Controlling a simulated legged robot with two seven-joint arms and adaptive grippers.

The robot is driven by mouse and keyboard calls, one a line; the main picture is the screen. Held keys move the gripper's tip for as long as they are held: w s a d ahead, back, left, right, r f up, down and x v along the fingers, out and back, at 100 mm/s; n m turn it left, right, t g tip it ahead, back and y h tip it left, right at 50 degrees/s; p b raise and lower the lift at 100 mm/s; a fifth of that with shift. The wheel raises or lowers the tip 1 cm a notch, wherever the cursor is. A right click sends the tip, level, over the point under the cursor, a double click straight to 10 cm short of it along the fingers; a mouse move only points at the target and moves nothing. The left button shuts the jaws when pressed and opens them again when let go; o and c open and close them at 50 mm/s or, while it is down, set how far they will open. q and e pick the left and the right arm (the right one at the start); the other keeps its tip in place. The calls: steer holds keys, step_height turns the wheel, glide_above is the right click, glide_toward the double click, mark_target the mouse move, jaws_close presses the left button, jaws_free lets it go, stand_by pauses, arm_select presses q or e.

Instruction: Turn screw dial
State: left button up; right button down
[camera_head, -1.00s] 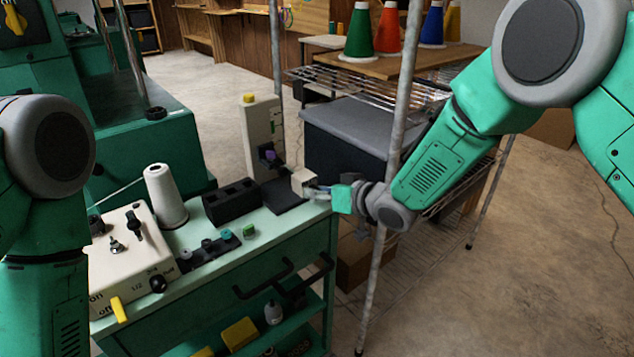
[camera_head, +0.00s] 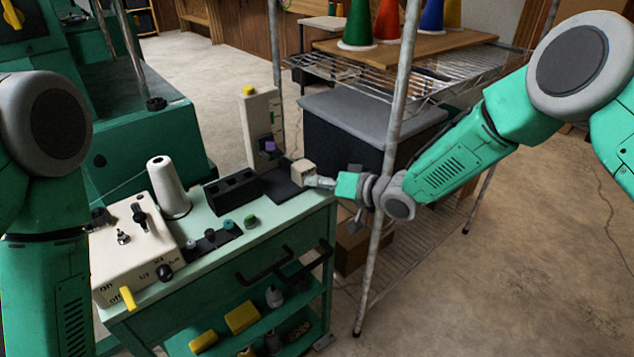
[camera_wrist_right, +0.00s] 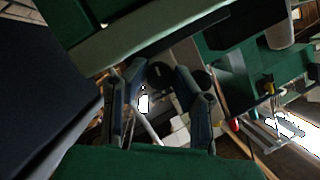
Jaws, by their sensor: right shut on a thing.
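A pale tower (camera_head: 260,112) with a yellow top and a purple part stands on a dark base plate (camera_head: 280,186) at the cart's far right. A small pale block (camera_head: 303,167) is at the plate's right end. My right gripper (camera_head: 314,179) reaches in from the right and meets this block. In the right wrist view, my right gripper (camera_wrist_right: 160,70) has its fingers close on either side of a dark round part (camera_wrist_right: 160,74), which seems to be the screw dial. The exact contact is hard to see. My left arm shows at the left edge, but its gripper is outside the view.
The green cart (camera_head: 215,265) also holds a pale control box (camera_head: 130,250), a white thread cone (camera_head: 168,188) and a black slotted block (camera_head: 232,192). A metal shelf post (camera_head: 392,150) stands close to my right forearm. Open floor lies at the right.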

steer(key=shift+d, duration=0.1)
steer(key=c, duration=1.3)
jaws_free()
steer(key=shift+f, duration=0.1)
